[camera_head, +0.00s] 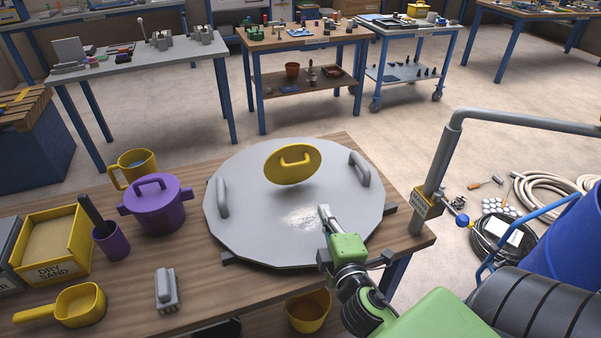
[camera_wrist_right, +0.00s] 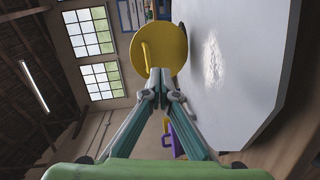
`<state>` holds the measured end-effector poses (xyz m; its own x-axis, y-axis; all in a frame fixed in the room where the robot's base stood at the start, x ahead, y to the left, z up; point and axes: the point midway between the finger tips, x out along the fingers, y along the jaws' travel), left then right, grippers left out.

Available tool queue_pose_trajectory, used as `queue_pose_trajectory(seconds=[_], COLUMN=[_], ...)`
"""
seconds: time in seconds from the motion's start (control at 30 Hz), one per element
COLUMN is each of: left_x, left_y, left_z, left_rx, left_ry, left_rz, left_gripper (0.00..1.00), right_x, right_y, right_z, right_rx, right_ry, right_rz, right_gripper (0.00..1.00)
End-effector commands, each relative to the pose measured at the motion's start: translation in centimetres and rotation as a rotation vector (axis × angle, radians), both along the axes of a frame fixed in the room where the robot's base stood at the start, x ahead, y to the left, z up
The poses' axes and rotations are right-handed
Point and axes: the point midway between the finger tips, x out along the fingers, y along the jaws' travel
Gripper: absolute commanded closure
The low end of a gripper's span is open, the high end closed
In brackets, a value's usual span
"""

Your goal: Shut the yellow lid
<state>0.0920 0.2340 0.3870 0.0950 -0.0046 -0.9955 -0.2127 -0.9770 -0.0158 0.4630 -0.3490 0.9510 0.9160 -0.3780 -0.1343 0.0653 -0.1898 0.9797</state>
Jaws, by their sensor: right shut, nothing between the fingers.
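The yellow lid (camera_head: 280,172) is a round disc with a bar handle, at the far middle part of a large grey round cover (camera_head: 235,235). It looks raised and tilted off the cover, with a dark shadow below its near edge. In the right wrist view the lid (camera_wrist_right: 150,62) stands out from the grey surface (camera_wrist_right: 250,75), its handle side facing me. My right gripper (camera_head: 324,211) is shut and empty, above the cover on the near side of the lid. In the wrist view its fingertips (camera_wrist_right: 160,74) overlap the lid's lower edge; I cannot tell whether they touch. My left gripper is not in view.
Grey handles (camera_head: 222,198) (camera_head: 360,170) rise from the cover on both sides. A purple pot (camera_head: 158,212), yellow mug (camera_head: 140,163) and sand box (camera_head: 55,272) stand left. A grey pipe (camera_head: 436,175) rises right. A pale patch (camera_head: 300,220) lies on the cover.

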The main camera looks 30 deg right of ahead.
Motion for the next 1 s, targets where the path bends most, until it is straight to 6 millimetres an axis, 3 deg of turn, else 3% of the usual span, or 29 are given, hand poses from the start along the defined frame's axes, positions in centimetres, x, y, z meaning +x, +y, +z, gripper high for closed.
queue_pose_trajectory(seconds=[0.13,0.37,0.8,1.0], left_x=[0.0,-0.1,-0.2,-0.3], left_y=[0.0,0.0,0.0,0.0], left_z=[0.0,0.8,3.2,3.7], left_rx=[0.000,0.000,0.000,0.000], left_ry=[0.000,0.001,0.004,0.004], left_rz=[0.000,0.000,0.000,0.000], left_gripper=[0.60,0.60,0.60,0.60], right_x=[1.1,3.0,11.5,13.9], right_y=[0.9,0.7,-2.0,-2.8], right_z=[1.3,1.8,1.4,1.1], right_rx=[-0.166,-0.204,-0.199,-0.197], right_ry=[-0.024,-0.032,-0.030,-0.030], right_rz=[0.084,0.103,0.101,0.101], right_gripper=[1.00,1.00,1.00,1.00])
